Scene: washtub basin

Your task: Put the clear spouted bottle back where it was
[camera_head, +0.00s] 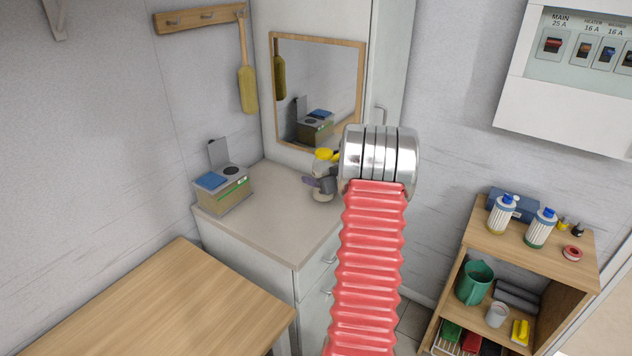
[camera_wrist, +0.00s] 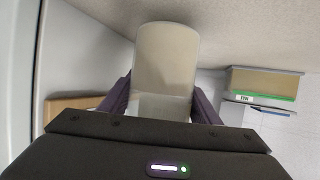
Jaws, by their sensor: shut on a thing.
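My gripper (camera_wrist: 160,100) has its two purple fingers on either side of a pale, see-through bottle (camera_wrist: 166,58) and is shut on it. The bottle's rounded end points up the wrist picture, over the beige counter top (camera_wrist: 240,25). In the head view my gripper (camera_head: 314,183) is over the counter (camera_head: 265,215), in front of the mirror and partly hidden by my red arm. A pale rounded piece, likely the bottle's end (camera_head: 322,197), shows below it. A yellow part (camera_head: 325,154) shows above it; I cannot tell whether it belongs to the bottle. Contact with the counter cannot be told.
A box with a blue item on top (camera_head: 222,188) stands on the counter's left. A mirror (camera_head: 317,90) hangs behind. A wooden table (camera_head: 180,300) is at front left. The right shelf (camera_head: 540,250) holds two blue-and-white bottles (camera_head: 502,213). The counter's front middle is clear.

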